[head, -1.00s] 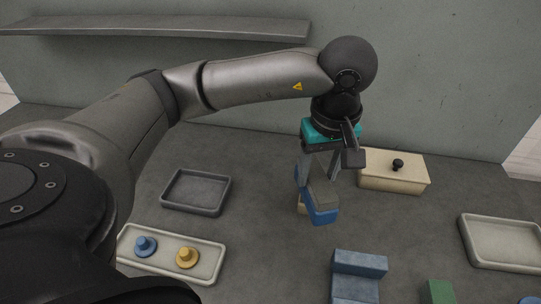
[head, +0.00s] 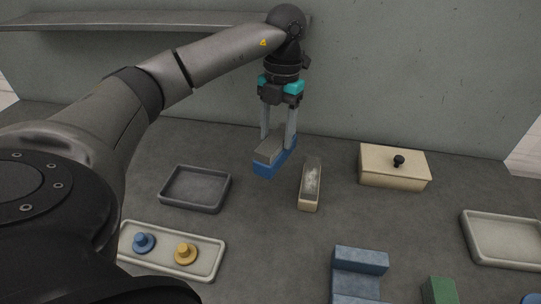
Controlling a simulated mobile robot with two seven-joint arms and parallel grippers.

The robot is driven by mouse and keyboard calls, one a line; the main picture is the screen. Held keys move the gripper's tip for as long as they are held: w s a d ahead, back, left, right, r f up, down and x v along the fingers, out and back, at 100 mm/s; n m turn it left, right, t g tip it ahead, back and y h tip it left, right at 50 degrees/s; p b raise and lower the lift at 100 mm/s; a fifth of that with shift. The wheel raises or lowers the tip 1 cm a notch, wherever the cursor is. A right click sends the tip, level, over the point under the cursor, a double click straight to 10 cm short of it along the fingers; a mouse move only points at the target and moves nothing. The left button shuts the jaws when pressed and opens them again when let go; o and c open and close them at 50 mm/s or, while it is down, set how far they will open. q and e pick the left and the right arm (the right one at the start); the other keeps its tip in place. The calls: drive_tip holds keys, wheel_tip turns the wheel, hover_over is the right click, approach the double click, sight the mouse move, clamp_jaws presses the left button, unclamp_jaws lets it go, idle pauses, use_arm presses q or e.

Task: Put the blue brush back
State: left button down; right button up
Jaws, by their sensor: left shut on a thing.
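The blue brush (head: 276,163), a blue block with a grey top part, is between the fingers of my left gripper (head: 277,143). The gripper points down and is shut on the brush. The brush is low, at or just above the table near the back wall; I cannot tell whether it touches. A beige block with a grey, white-smudged top (head: 310,183) lies just to the right of it, apart from it. My right gripper is not in view.
A dark grey tray (head: 195,206) is empty at left. A pale tray (head: 133,258) holds a blue and a yellow knobbed piece. A beige box with a black knob (head: 393,181) stands right. A blue stepped block (head: 360,262) is in front. An empty pale tray (head: 500,264) is far right.

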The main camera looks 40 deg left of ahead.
use_arm(q)
drive_tip(key=n, duration=0.1)
drive_tip(key=a+n, duration=0.1)
drive_tip(key=n, duration=0.1)
drive_tip(key=shift+a+f, duration=0.1)
drive_tip(key=shift+a, duration=0.2)
drive_tip(key=shift+n, duration=0.3)
wheel_tip(320, 180, down, 5)
drive_tip(key=shift+f+b, duration=0.2)
drive_tip(key=shift+b, duration=0.3)
wheel_tip(320, 180, down, 4)
drive_tip(key=shift+f+b, duration=0.2)
drive_tip(key=shift+b, duration=0.15)
drive_tip(key=shift+f, duration=0.15)
drive_tip(key=shift+c, duration=1)
unclamp_jaws()
